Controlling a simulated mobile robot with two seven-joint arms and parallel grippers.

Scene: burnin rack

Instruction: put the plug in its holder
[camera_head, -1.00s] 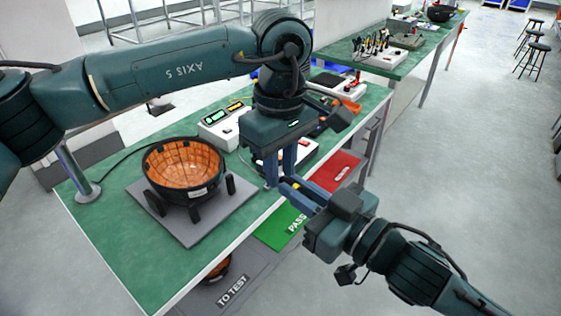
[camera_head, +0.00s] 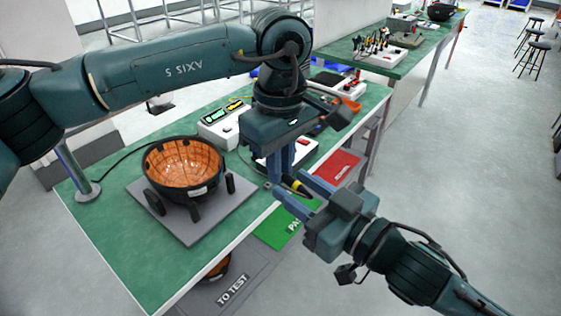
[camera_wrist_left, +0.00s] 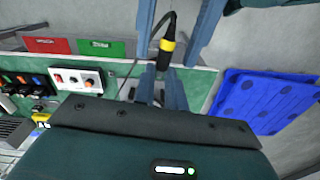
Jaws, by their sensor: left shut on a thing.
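The plug (camera_head: 299,188) is a dark cylinder with a yellow band, seen between the two grippers beyond the bench's front edge. In the left wrist view the plug (camera_wrist_left: 163,50) has a dark cord rising from it. My left gripper (camera_head: 281,181) points down and is shut on the plug at its yellow end. My right gripper (camera_head: 289,182) comes from the lower right; its fingers are spread on either side of the plug with gaps showing. I cannot make out the plug's holder for certain.
A black bowl with an orange inside (camera_head: 183,168) stands on a grey plate (camera_head: 190,228) on the green bench. White control boxes (camera_head: 217,127) stand behind. Green (camera_head: 277,232) and red (camera_head: 337,166) areas lie along the front. A blue mat (camera_wrist_left: 262,100) shows in the wrist view.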

